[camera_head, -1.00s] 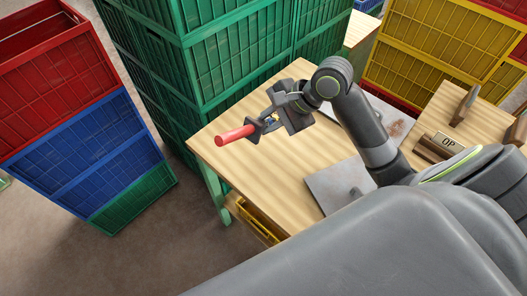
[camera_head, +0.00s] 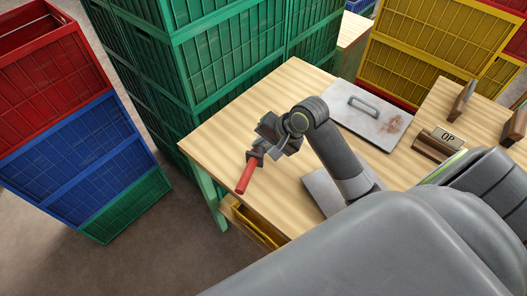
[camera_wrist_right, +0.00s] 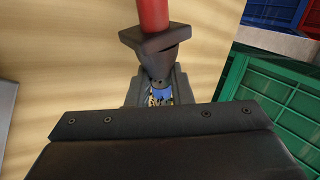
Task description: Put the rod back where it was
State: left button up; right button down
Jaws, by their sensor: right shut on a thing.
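The red rod (camera_head: 246,176) is held in my right gripper (camera_head: 256,155) above the wooden table (camera_head: 225,125), near its front-left edge. In the head view the rod slants down and toward the bottom left from the jaws. In the right wrist view the rod (camera_wrist_right: 152,14) runs from the gripper jaws (camera_wrist_right: 155,45) out past the top edge, with the table top behind it. The jaws are shut on the rod. My left gripper is not in view.
A metal plate with a handle (camera_head: 366,116) lies on the table, and a second grey plate (camera_head: 323,190) lies partly behind my arm. Stacked green crates (camera_head: 230,60) rise behind the table. Bare wood surrounds the gripper.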

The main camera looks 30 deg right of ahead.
jog(key=shift+f, duration=1.75)
jog(key=c, duration=1.6)
grip_release()
jog(key=shift+f, duration=0.1)
jog(key=shift+s+r, duration=0.1)
jog(key=shift+r, duration=0.15)
jog(key=p+v, duration=0.1)
jog(key=v, duration=1)
jog(key=shift+s+d+r, duration=0.15)
jog(key=shift+s+r, duration=0.1)
jog(key=shift+r, duration=0.05)
